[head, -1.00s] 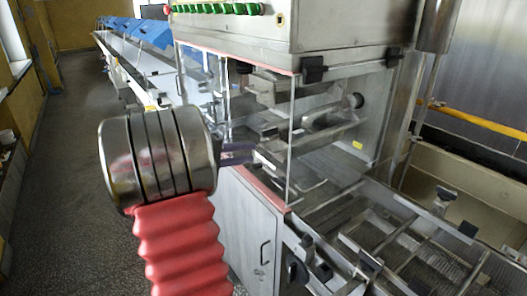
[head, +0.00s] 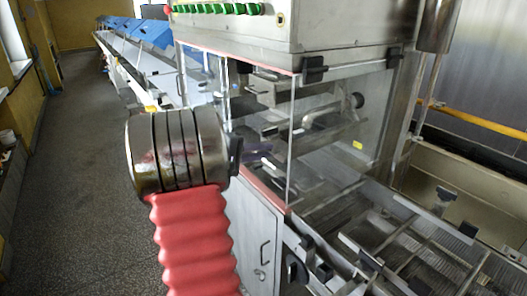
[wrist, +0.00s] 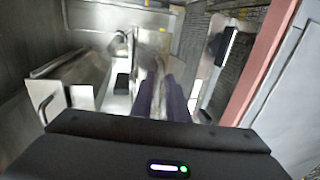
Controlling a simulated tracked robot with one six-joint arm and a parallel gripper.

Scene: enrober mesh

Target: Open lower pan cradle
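My gripper (head: 268,152) reaches into the machine's enclosure, and its dark purple fingers show partly through the clear panel. In the wrist view the two fingers (wrist: 160,82) point forward with a narrow gap between them. Shiny metal shows beyond and between the tips; I cannot tell whether they touch it. Inside the enclosure, a lower metal piece with a rounded bar (head: 325,118), perhaps the lower pan cradle, lies beyond the fingers. A similar metal bracket (head: 268,84) sits above it. Blur and reflections hide details.
A clear panel (head: 306,150) with a red edge stands close to the fingers. A grey cabinet door (head: 262,235) is below. A wire mesh conveyor (head: 410,250) runs at the lower right. The floor (head: 70,190) at left is clear.

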